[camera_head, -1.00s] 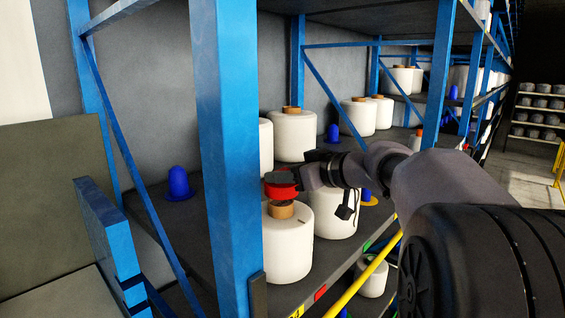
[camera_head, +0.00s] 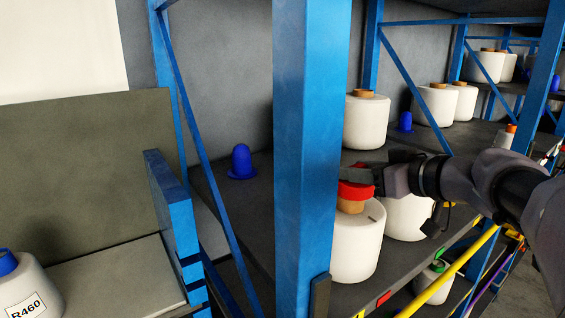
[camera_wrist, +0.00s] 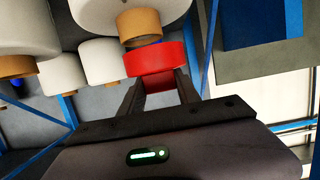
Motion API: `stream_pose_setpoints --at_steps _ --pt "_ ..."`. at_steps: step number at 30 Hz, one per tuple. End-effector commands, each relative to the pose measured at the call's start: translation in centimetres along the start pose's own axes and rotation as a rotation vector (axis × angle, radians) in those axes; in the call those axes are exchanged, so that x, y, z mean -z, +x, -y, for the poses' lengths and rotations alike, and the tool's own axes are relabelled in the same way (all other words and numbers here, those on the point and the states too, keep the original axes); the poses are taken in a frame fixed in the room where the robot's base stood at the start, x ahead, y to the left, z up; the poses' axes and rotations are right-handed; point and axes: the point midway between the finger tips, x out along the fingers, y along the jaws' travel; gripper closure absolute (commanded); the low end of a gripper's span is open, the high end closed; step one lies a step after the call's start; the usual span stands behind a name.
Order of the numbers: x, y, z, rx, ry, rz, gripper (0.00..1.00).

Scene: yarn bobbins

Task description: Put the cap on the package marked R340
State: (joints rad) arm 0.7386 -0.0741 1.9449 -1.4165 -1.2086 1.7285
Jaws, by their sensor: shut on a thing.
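My gripper (camera_head: 357,174) is shut on a red cap (camera_head: 356,191), which also shows between the fingers in the wrist view (camera_wrist: 155,61). The cap is directly above the brown core (camera_head: 350,206) of a white package (camera_head: 356,245) at the shelf's front, just right of the blue post. In the wrist view the core (camera_wrist: 138,23) sits close against the cap; I cannot tell whether the cap rests on it. No R340 marking is legible. A white package labelled R460 (camera_head: 32,285) with a blue top stands at the lower left.
The blue shelf post (camera_head: 308,140) stands just left of the front package. Another white package (camera_head: 405,217) is close behind it. Several white packages with brown cores (camera_head: 366,122) and blue cones (camera_head: 241,160) stand on the shelf. A yellow bar (camera_head: 455,272) runs along the front.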

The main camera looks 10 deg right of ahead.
Motion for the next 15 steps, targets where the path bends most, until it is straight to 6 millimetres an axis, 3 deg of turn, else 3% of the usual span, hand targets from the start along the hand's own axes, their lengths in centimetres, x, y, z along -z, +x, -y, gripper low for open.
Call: stream_pose_setpoints --at_steps 3,15 --pt "0.3 -0.1 0.0 0.001 0.004 0.001 0.99" --pt "-3.0 0.9 0.1 0.005 0.004 0.009 1.0"
